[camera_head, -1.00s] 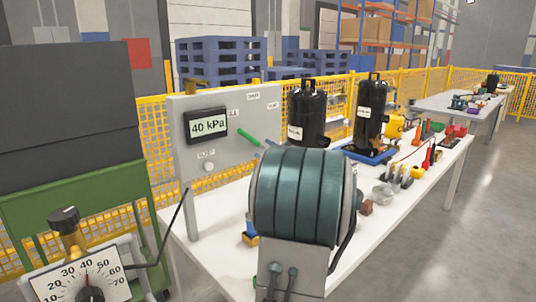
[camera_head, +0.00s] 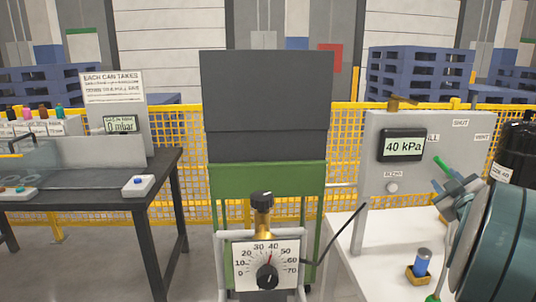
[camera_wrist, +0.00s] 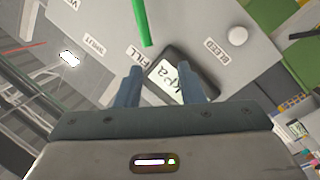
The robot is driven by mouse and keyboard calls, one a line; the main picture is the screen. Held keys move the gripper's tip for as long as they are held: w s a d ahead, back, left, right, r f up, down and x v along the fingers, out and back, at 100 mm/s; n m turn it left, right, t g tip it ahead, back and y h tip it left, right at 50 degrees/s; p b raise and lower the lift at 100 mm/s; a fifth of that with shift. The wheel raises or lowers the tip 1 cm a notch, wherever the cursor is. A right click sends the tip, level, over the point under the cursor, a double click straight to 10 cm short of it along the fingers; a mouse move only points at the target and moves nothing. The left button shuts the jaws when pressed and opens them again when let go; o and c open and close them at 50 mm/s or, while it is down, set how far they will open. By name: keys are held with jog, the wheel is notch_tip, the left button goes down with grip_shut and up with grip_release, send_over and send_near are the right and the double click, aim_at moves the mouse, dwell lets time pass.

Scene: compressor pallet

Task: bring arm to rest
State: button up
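My gripper (camera_head: 456,186) is at the right of the head view, in front of the grey panel (camera_head: 375,156). Its two blue-grey fingers show apart with nothing between them in the wrist view (camera_wrist: 161,88). A green lever (camera_head: 440,163) sticks out from the panel close by the gripper; it also shows in the wrist view (camera_wrist: 144,20), beyond the fingertips. I cannot tell from the head view how near the lever is. My teal arm link hides part of the white bench (camera_head: 345,262).
A green stand with a dark grey board (camera_head: 267,105) is ahead, with a dial gauge (camera_head: 266,266) in front. A dark table (camera_head: 110,196) is at the left. A black cylinder (camera_head: 517,160) and a small blue-and-yellow item (camera_head: 423,265) are at the right. Yellow fencing runs behind.

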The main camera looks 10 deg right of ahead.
jog(key=s+a+f+m+g+y+p, duration=0.1)
jog(key=a+m+g+p, duration=0.25)
jog(key=a, duration=0.65)
jog(key=s+a+m+g+p, duration=0.2)
jog(key=a+g+p, duration=0.15)
jog(key=a, duration=0.65)
jog(key=s+a+f+g+y+p, duration=0.2)
jog(key=s+a+g, duration=0.1)
jog(key=s+a, duration=0.5)
jog(key=s+a+f+g+y+p, duration=0.2)
jog(key=s+a+g+y, duration=0.1)
jog(key=s+a, duration=0.6)
jog(key=shift+s+a+f+g, duration=0.15)
jog(key=shift+a+f+g, duration=0.15)
jog(key=shift+a+g, duration=0.55)
jog(key=shift+o, duration=0.3)
dwell(1.3)
